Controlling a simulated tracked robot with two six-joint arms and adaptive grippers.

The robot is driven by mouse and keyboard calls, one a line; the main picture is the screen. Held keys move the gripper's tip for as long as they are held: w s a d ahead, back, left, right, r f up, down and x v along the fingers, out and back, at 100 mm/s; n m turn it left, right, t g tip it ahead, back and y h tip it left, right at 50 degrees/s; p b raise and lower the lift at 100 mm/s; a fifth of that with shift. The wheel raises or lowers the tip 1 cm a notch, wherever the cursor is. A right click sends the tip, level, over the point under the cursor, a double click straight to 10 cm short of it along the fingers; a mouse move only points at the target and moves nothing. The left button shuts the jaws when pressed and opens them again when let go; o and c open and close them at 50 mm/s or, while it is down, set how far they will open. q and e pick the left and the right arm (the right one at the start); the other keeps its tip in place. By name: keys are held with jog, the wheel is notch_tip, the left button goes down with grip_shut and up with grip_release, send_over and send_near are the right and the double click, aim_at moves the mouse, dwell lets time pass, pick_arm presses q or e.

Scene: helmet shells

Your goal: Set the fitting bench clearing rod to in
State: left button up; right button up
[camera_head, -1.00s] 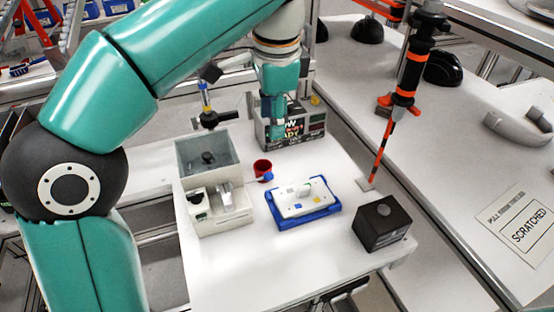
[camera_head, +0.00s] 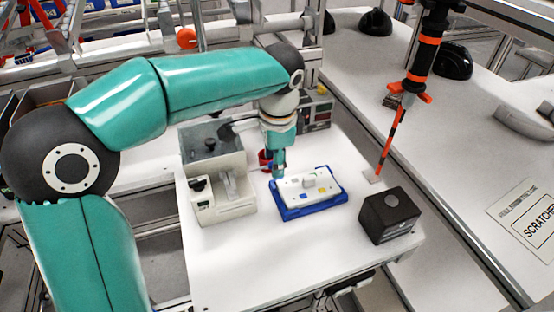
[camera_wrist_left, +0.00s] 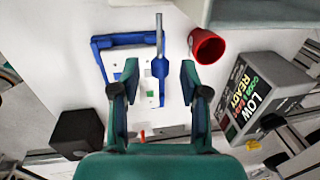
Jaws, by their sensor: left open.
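The clearing rod appears to be the thin grey rod with a blue ball (camera_wrist_left: 160,67) in the left wrist view. My left gripper (camera_head: 278,172) is open and points down beside the grey-white bench unit (camera_head: 228,205). In the left wrist view, my left gripper's fingertips (camera_wrist_left: 160,72) stand on either side of the ball in the picture, with gaps on both sides. I cannot tell how far above it they are. In the head view the gripper mostly hides the rod. My right gripper is not in view.
A blue tray (camera_head: 289,214) with a white plate lies beside the gripper. A red cup (camera_wrist_left: 206,46) stands close by. A black box (camera_head: 390,216) sits at the table's right and a display box (camera_wrist_left: 262,92) at the back. A black-orange tool (camera_head: 422,60) hangs at right.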

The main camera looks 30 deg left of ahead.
pick_arm(q)
jog(key=shift+f, duration=0.15)
jog(key=shift+c, duration=0.2)
grip_shut()
